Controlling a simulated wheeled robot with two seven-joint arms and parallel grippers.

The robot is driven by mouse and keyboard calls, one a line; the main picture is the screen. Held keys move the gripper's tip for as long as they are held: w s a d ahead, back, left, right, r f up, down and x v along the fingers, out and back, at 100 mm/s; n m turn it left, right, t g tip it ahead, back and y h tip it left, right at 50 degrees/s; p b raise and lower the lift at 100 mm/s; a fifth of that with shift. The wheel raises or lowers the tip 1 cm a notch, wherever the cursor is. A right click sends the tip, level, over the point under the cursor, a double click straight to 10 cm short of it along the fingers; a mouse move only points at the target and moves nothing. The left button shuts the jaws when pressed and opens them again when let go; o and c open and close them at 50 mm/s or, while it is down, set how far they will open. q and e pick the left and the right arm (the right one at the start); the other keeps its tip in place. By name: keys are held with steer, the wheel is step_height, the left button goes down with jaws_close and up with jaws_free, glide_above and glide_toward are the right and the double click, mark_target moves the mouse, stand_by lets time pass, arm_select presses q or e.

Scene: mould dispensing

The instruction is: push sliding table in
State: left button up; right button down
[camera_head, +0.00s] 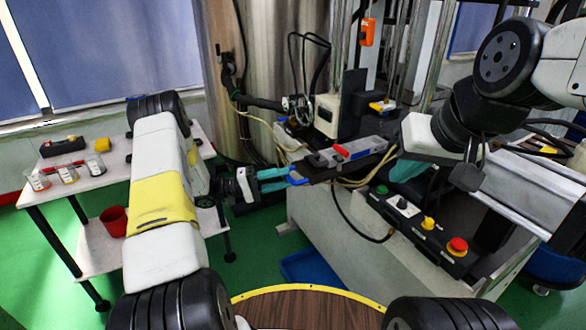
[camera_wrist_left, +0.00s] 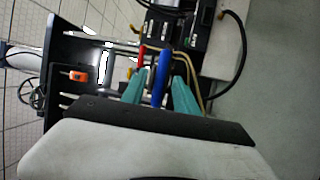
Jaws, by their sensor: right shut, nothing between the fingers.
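The sliding table (camera_head: 362,147) is a narrow grey and black slide carrying a red part, in the middle of the head view. Its blue handle (camera_head: 297,178) is at the near left end and also shows in the left wrist view (camera_wrist_left: 158,85). My left gripper (camera_head: 275,180) has teal fingers apart at this handle. In the left wrist view the handle appears between the fingers (camera_wrist_left: 160,92), with small gaps at the sides; contact is unclear. My right gripper (camera_head: 406,169) is shut and empty to the right of the slide, partly hidden by the arm.
A control box (camera_head: 415,228) with coloured buttons lies in front of the machine. A white side table (camera_head: 92,190) at left holds small beakers, with a red cup (camera_head: 114,220) on its lower shelf. A blue bin (camera_head: 312,267) sits on the green floor. Cables hang around the slide.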

arm_select(q)
steer(key=shift+x, duration=1.15)
steer(key=shift+c, duration=0.3)
jaws_close()
stand_by(0.3)
